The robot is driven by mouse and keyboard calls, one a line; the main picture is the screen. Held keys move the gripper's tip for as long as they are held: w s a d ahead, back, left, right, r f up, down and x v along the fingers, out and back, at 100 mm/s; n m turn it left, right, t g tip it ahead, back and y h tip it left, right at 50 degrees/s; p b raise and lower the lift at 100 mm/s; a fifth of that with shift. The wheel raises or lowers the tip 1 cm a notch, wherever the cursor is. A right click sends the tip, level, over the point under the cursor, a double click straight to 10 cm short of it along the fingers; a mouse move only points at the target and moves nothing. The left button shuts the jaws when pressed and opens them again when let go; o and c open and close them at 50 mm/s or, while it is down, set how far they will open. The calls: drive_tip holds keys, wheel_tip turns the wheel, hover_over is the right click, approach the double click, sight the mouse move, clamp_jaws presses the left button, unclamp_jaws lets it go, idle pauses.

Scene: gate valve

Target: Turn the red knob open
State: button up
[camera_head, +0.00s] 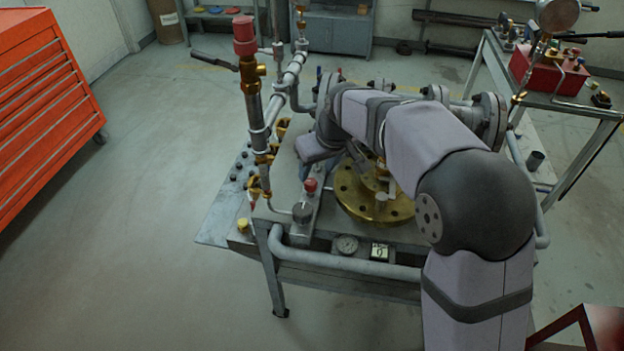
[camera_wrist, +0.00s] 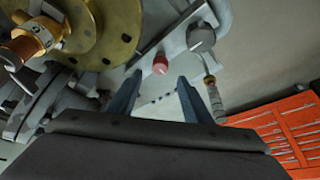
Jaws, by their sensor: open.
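A small red knob (camera_head: 311,185) stands on a narrow grey plate (camera_head: 318,205) on the valve bench, beside a larger dark grey knob (camera_head: 302,210). In the wrist view the red knob (camera_wrist: 160,64) lies ahead of my gripper (camera_wrist: 160,78), roughly centred between its two blue-grey fingertips. My gripper is open, with a wide gap and nothing held. I cannot tell how far the knob is from the fingertips. In the head view my own arm hides most of the gripper.
A tall brass valve pipe with a red top (camera_head: 244,38) rises left of the knob. A gold flange (camera_head: 365,200) sits right of it, with grey pipework (camera_head: 288,80) behind. An orange tool cabinet (camera_head: 45,100) stands far left. The floor between is clear.

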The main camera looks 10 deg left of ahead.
sight(311, 182)
drive_tip(key=shift+f, duration=0.1)
drive_tip(key=shift+p+x, duration=0.55)
drive_tip(key=shift+x, duration=3.05)
drive_tip(key=c, duration=1.1)
